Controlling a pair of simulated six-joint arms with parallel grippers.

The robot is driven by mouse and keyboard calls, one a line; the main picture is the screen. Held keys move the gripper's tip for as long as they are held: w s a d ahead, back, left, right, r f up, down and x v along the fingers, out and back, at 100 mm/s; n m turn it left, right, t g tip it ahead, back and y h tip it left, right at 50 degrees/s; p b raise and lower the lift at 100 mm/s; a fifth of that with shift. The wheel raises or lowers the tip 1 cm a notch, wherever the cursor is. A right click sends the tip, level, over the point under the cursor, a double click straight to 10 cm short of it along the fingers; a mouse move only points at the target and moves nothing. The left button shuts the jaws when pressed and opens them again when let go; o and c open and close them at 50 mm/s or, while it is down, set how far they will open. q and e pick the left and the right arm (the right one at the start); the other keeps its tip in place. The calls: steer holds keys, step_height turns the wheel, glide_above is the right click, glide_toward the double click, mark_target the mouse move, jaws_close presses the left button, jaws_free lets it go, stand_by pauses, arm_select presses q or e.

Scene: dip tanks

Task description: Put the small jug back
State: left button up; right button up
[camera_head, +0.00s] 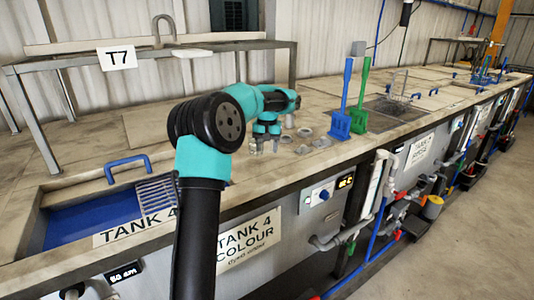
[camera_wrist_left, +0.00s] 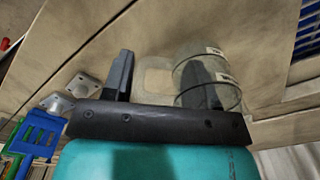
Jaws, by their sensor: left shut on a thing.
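The small jug is clear glass with two small white labels, seen in the left wrist view (camera_wrist_left: 225,68). My left gripper (camera_head: 267,145) points down over the bench in the head view, among several small clear or grey pieces. In the left wrist view its two dark fingers (camera_wrist_left: 158,78) stand apart, with a rounded clear part of the jug between them. The right finger shows through the jug's glass; I cannot tell whether it is inside or behind it. The jug's base is hard to make out. My right gripper is in neither view.
Small pieces (camera_head: 304,150) lie on the bench right of the gripper. A blue paddle (camera_head: 341,122) and a green paddle (camera_head: 359,118) stand upright beyond them. The Tank 4 basin (camera_head: 90,218), with blue liquid, is at left. A wire basket (camera_head: 398,88) stands farther back.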

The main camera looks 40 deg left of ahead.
mark_target(267, 162)
arm_select(q)
steer(key=shift+w+a, duration=0.75)
steer(key=shift+a, duration=0.05)
steer(key=shift+f, duration=1.85)
steer(key=shift+f, duration=0.1)
steer(key=o, duration=1.1)
step_height(267, 162, up, 12)
steer(key=shift+r, duration=0.15)
